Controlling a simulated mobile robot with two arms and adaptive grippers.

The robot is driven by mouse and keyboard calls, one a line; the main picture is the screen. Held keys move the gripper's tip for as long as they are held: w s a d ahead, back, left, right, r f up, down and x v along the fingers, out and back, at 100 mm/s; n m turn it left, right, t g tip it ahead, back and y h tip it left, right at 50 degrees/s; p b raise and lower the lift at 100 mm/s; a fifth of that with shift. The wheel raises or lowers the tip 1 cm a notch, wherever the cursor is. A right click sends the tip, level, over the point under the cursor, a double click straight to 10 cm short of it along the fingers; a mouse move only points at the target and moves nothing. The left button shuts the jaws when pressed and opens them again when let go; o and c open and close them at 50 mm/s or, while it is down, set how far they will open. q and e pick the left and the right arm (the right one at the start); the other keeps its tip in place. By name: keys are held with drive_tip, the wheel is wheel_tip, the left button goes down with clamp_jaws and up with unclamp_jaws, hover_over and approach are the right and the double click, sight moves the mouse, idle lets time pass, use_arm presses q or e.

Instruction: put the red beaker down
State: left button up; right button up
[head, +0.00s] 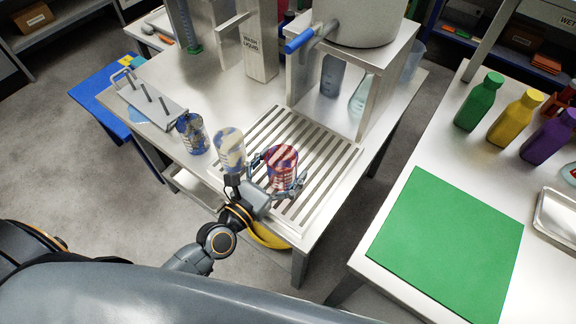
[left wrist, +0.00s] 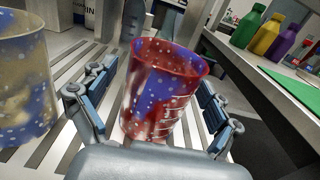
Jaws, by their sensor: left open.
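The red beaker (head: 281,166), red with blue and white speckles, stands on the slotted drain rack (head: 318,180) of the steel table. My left gripper (head: 278,178) is open around it, one finger on each side. In the left wrist view the red beaker (left wrist: 165,90) sits between the open fingers of the left gripper (left wrist: 152,108), with a visible gap at the right finger. A cream and blue beaker (head: 229,150) stands close to the left of it. My right gripper is not in view.
A dark blue patterned beaker (head: 192,133) stands further left. A metal rack with pegs (head: 150,103) is at the table's left. Behind the drain rack, a steel stand (head: 352,90) carries a large tank with a blue-handled tap (head: 300,41). A green mat (head: 446,245) lies on the right table.

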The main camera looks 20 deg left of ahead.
use_arm(q)
drive_tip(key=shift+a, duration=0.1)
drive_tip(key=shift+c, duration=0.6)
drive_tip(key=c, duration=1)
drive_tip(key=shift+c, duration=0.4)
drive_tip(key=shift+r, duration=0.1)
